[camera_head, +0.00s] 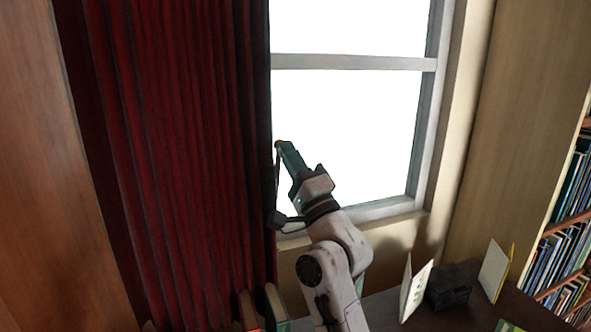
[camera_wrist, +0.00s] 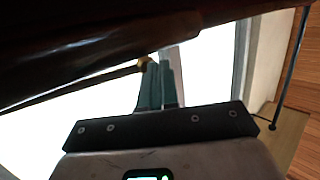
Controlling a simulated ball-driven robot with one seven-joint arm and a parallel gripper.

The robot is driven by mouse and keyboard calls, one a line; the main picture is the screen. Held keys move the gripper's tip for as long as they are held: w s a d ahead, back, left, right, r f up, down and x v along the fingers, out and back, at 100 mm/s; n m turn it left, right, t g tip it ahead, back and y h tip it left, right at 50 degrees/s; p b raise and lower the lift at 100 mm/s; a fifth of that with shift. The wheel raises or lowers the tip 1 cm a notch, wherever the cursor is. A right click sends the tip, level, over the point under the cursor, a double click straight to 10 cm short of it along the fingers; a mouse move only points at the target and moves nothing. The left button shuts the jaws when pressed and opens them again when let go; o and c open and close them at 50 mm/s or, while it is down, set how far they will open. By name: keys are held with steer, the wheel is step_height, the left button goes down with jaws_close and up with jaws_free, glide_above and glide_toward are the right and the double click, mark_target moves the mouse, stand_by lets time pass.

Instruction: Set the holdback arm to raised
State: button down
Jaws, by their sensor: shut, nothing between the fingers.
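The holdback arm appears to be a thin dark rod (camera_head: 277,172) beside the right edge of the red curtain (camera_head: 180,150). It runs nearly upright in the head view, with an orange-brown tip at its top. In the wrist view the rod (camera_wrist: 95,81) slants in from the left and ends in a brassy tip by my fingertips. My gripper (camera_head: 284,147) is shut, with its teal fingers together (camera_wrist: 160,65) and nothing between them. Its fingertips are right at the rod's tip; I cannot tell whether they touch. The rod's lower end is hidden or unclear.
A bright window (camera_head: 350,120) stands behind my gripper. Standing books (camera_head: 416,288) and a dark box (camera_head: 449,286) are on the desk at lower right. A bookshelf (camera_head: 565,230) is at far right. Another thin rod with a black ball (camera_wrist: 272,127) shows in the wrist view.

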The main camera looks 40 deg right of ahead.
steer(key=shift+w+d+r, duration=0.25)
steer(key=shift+w+r, duration=0.1)
steer(key=shift+w, duration=0.3)
steer(key=shift+w+d+r, duration=0.25)
steer(key=shift+w+r, duration=0.05)
steer(key=shift+w, duration=0.3)
steer(key=shift+f, duration=0.1)
